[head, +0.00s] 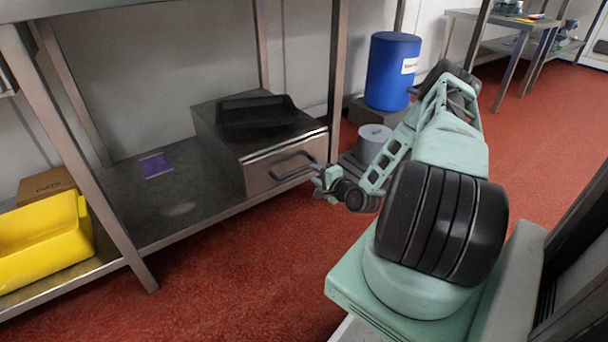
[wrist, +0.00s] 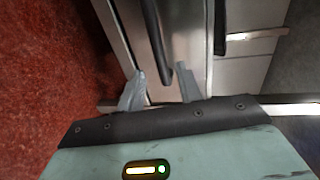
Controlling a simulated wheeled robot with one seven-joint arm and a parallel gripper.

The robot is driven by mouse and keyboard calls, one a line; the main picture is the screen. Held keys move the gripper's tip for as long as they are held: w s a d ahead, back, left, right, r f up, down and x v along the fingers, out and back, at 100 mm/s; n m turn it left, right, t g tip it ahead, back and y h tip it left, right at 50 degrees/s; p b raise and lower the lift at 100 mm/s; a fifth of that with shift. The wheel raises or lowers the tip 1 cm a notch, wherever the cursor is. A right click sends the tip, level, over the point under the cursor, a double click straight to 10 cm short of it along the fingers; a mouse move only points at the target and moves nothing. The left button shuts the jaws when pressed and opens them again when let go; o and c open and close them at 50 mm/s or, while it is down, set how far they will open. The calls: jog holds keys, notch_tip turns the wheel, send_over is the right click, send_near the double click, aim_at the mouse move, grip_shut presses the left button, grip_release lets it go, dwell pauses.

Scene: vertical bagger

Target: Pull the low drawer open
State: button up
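The low drawer (head: 268,176) is a grey metal box front on the lower shelf. It looks flush with its housing. Its dark bar handle (head: 292,165) sticks out from the front. My gripper (head: 318,178) is at the right end of this handle in the head view. In the wrist view my gripper (wrist: 161,70) has its two grey fingers apart, and the end of the dark handle (wrist: 156,40) lies between them. A gap shows on each side of the handle, so the fingers do not look closed on it. The fingertips are small in the head view.
A black tray (head: 257,110) lies on top of the drawer housing. A shelf leg (head: 337,75) stands just behind the drawer's right side. A grey tub (head: 373,142) and a blue drum (head: 391,70) stand beyond my arm. Red floor (head: 240,265) in front of the drawer is clear.

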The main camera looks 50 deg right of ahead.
aim_at(305, 169)
jog(key=shift+b+x, duration=1.25)
jog(key=shift+x, duration=2.35)
grip_shut()
